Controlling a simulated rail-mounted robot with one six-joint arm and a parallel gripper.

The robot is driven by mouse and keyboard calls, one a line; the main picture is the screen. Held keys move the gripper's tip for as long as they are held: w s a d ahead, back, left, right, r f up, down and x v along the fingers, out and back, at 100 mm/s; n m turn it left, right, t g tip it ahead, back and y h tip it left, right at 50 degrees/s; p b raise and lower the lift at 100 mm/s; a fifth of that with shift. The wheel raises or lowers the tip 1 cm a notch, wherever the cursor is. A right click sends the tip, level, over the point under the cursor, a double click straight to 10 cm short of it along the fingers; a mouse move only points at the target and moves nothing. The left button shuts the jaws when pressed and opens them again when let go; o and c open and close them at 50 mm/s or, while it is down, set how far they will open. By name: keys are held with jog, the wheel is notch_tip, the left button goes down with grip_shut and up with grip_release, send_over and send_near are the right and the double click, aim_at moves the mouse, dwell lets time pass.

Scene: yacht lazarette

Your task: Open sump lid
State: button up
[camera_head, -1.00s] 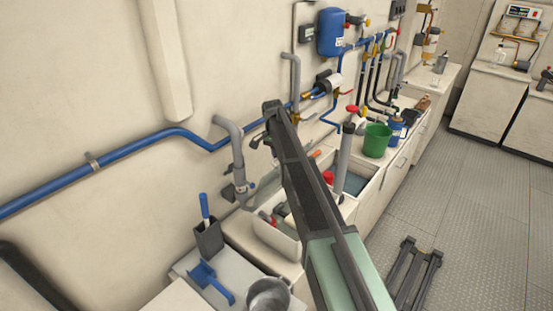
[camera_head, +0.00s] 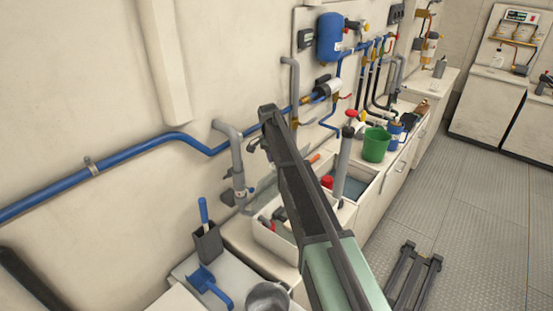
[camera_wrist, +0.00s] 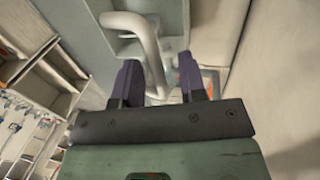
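A pale, see-through panel, which looks like the sump lid (camera_head: 264,194), stands tilted up above the open-topped white box (camera_head: 268,242) on the counter beside the wall. My gripper is mostly hidden behind my arm in the head view. In the wrist view, the two dark fingers of my gripper (camera_wrist: 159,84) are apart. A light curved tube (camera_wrist: 150,48) shows between and beyond them, against a grey-blue surface. I cannot tell whether either finger touches the tube or the lid.
A grey wall pipe (camera_head: 237,160) drops close behind the box. A basin with a grey hand pump (camera_head: 343,160) and a green bucket (camera_head: 376,143) lie to the right. A blue scoop (camera_head: 208,286) and metal pot (camera_head: 267,298) are in front.

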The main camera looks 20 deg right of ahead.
jog(key=p+v, duration=1)
jog(key=shift+r, duration=0.4)
jog(key=s+a+f+n+b, duration=0.1)
jog(key=s+f+n+b, duration=0.2)
jog(key=s, duration=1)
jog(key=s+a+f+n+t+y+b, duration=0.1)
jog(key=s+f+n+b, duration=0.3)
jog(key=s, duration=0.9)
jog(key=s+a+f+n+t+b, duration=0.1)
jog(key=s+f+b, duration=0.5)
jog(key=s, duration=0.7)
jog(key=a+n, duration=0.1)
jog(key=n, duration=0.1)
jog(key=shift+s+a+f+n, duration=0.15)
jog(key=shift+a+f+n, duration=0.2)
jog(key=shift+a+n, duration=0.05)
